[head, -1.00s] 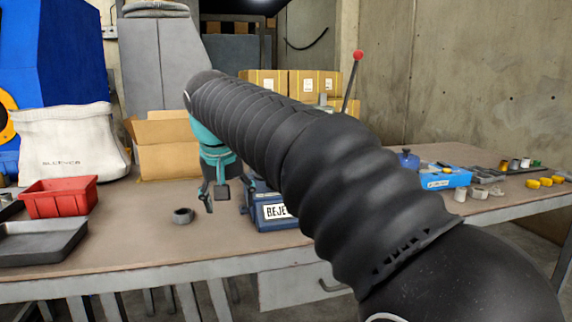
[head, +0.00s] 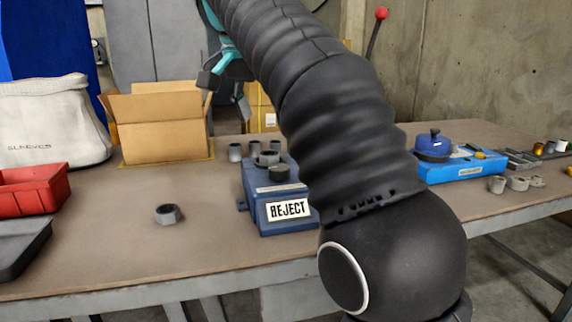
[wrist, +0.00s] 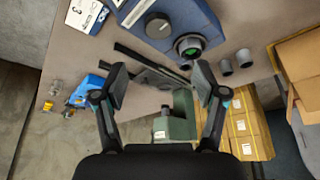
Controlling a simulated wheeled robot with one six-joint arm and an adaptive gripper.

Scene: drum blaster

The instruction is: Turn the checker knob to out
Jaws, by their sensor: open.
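The blue checker box (head: 262,213) stands on the table with a white REJECT plate (head: 288,210) on its front. A dark round knob (head: 280,173) sits on its top, and a grey ring-like part (head: 268,158) is just behind it. The knob's exact setting cannot be read.
A loose grey nut (head: 168,214) lies left of the box. Small grey cylinders (head: 235,152) stand behind it. An open carton (head: 165,130) and red bin (head: 32,188) are left. A blue tray (head: 462,167) is right. A red-tipped lever (head: 377,32) rises behind.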

